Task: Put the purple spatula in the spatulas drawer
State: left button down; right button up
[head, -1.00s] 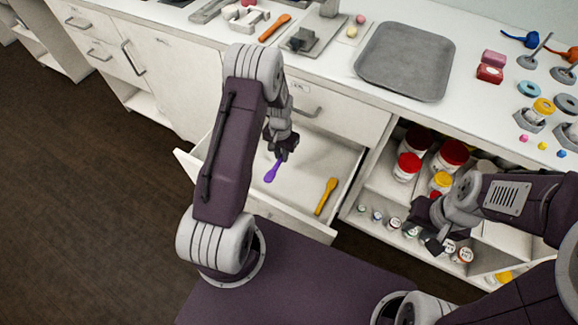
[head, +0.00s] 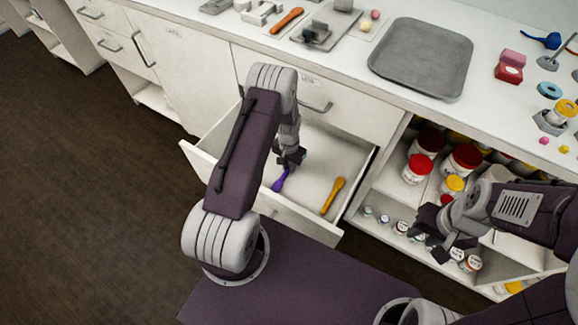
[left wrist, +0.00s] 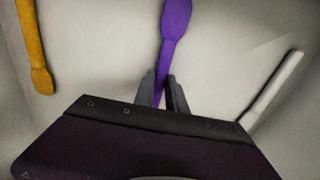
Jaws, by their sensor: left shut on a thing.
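The purple spatula (head: 281,180) is inside the open drawer (head: 225,132), its head toward the front. My left gripper (head: 288,160) is shut on its handle. The left wrist view shows the spatula (left wrist: 176,20) between the two fingers (left wrist: 162,92), with the drawer floor close behind it. I cannot tell whether it touches the floor. A yellow-orange spatula (head: 333,195) lies in the drawer to the right, and also shows in the left wrist view (left wrist: 36,55). My right gripper (head: 430,238) is empty in front of the shelf jars; its opening is unclear.
An orange spatula (head: 287,20) lies near the counter's back left. Jars with red lids (head: 418,168) stand in the open shelf on the right. A pale elongated thing (left wrist: 272,88) shows in the left wrist view.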

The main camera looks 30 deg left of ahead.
pick_arm(q)
jog(key=c, duration=1.4)
grip_release()
jog(key=shift+f, duration=0.15)
jog(key=shift+o, duration=0.2)
